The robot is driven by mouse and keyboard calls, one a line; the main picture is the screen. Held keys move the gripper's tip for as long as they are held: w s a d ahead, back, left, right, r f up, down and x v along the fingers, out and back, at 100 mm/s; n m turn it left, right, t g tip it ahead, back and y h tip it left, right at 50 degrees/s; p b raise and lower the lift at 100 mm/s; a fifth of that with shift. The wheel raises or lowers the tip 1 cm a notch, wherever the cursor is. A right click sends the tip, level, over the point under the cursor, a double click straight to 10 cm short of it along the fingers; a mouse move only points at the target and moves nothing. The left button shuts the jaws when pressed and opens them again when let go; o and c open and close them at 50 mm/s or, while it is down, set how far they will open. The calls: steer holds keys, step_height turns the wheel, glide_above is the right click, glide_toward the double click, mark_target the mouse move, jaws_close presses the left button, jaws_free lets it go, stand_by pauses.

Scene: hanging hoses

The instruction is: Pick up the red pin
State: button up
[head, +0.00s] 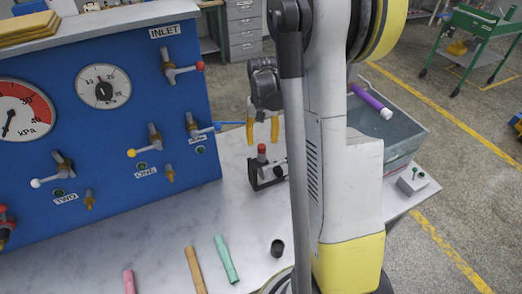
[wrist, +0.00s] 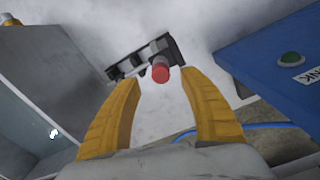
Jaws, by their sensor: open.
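The red pin (head: 262,150) stands upright in a black and grey holder (head: 266,173) on the grey bench, right of the blue panel. In the wrist view the red pin (wrist: 161,73) shows its round end between and just beyond the fingertips, against the black holder (wrist: 122,68). My gripper (head: 262,141) has yellow fingers and is above the pin, pointing down. In the wrist view my gripper (wrist: 158,82) is open, with nothing between its fingers; the pin looks roughly centred. Whether a finger touches the pin cannot be told.
A clear tank (head: 400,140) with a purple tube (head: 370,101) is at right. Green (head: 226,259), brown (head: 195,270) and pink (head: 129,282) tubes lie in front.

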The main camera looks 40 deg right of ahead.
mark_target(262, 146)
step_height(262, 146, down, 4)
steer(key=shift+a+f+b, duration=0.1)
steer(key=shift+b, duration=0.3)
jaws_close()
